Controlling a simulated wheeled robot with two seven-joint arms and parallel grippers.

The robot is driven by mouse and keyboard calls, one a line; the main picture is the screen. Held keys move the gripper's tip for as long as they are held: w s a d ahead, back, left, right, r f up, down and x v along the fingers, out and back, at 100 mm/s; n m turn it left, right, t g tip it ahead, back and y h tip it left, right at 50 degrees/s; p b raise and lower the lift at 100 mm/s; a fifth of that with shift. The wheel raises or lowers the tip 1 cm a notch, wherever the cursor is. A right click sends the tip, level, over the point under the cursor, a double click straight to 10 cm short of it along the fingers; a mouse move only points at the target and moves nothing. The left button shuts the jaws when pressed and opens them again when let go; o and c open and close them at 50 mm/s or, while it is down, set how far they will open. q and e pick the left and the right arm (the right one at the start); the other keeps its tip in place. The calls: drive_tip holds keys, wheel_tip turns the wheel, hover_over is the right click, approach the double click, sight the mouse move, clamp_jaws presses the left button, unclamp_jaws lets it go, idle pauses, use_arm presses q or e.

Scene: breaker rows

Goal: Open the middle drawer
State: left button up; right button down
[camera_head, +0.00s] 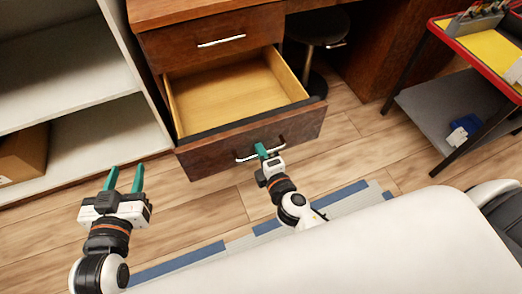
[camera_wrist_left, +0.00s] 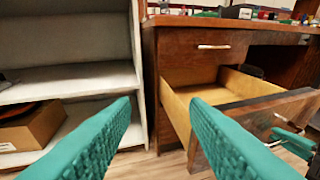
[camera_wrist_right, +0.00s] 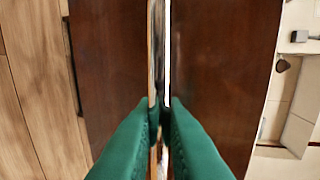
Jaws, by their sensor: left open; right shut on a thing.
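The middle drawer (camera_head: 240,90) of the brown wooden desk is pulled far out, its light wood inside empty in the head view. It also shows pulled out in the left wrist view (camera_wrist_left: 230,87). My right gripper (camera_head: 262,151) is at the drawer's front and shut on its metal handle (camera_head: 246,157). In the right wrist view the green fingers (camera_wrist_right: 160,105) close around the handle bar (camera_wrist_right: 158,60). My left gripper (camera_head: 124,180) is open and empty, held above the floor left of the drawer front.
A shut upper drawer (camera_head: 215,35) sits above the open one. A white shelf (camera_head: 75,135) with a cardboard box (camera_head: 22,152) stands at left. A stool (camera_head: 318,28) stands right of the drawer. A red-rimmed cart (camera_head: 440,105) is at right. Wood floor (camera_head: 360,135) between is clear.

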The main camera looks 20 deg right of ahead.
drive_tip(key=c, duration=1.8)
unclamp_jaws()
use_arm(q)
wheel_tip(320, 180, up, 9)
drive_tip(key=d+t+h+b, duration=0.1)
drive_tip(key=t+h+b, duration=0.1)
drive_tip(key=t, duration=0.4)
drive_tip(key=shift+d+t+b, duration=0.2)
drive_tip(key=shift+t+b, duration=0.1)
use_arm(e)
drive_tip(key=shift+v, duration=5.95)
use_arm(q)
drive_tip(key=shift+w, duration=0.1)
